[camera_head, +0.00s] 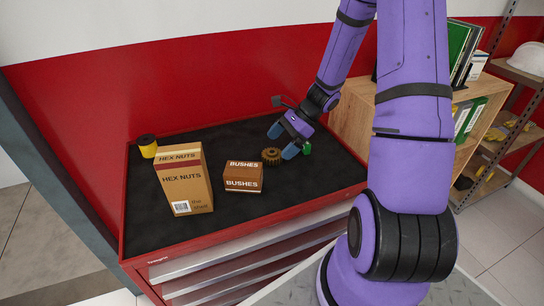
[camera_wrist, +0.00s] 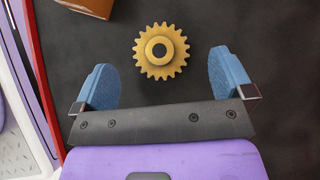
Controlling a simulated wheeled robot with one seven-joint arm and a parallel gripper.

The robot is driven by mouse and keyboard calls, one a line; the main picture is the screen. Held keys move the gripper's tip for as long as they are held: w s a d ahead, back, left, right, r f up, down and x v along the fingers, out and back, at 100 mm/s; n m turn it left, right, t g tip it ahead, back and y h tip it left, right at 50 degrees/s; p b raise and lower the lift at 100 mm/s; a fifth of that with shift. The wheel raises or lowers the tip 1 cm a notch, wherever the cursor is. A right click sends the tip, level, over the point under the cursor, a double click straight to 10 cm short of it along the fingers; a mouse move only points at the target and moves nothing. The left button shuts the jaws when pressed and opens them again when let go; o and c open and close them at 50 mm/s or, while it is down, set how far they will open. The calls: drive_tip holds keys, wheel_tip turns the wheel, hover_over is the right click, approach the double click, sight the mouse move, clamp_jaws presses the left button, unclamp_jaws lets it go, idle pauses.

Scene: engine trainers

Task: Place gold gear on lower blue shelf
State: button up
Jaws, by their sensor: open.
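The gold gear (camera_head: 271,155) lies on the black top of the red tool cabinet, right of the bushes box. In the wrist view the gear (camera_wrist: 161,51) lies flat, just beyond the gap between the blue fingertips. My gripper (camera_head: 283,142) is open and empty, low over the cabinet top beside the gear. In the wrist view my gripper (camera_wrist: 162,75) has its fingers wide apart, with nothing between them. I cannot identify a lower blue shelf in either view.
The red cabinet (camera_head: 128,210) also holds a hex nuts box (camera_head: 184,185), a bushes box (camera_head: 243,177), a yellow-and-black spool (camera_head: 147,146) and a small green item (camera_head: 306,148). A wooden bookcase (camera_head: 355,118) and a metal rack (camera_head: 503,140) stand at right. The cabinet's back middle is clear.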

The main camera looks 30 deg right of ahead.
sight(273, 151)
drive_tip(key=shift+x, duration=1.75)
drive_tip(key=shift+r, duration=0.1)
drive_tip(key=c, duration=1.4)
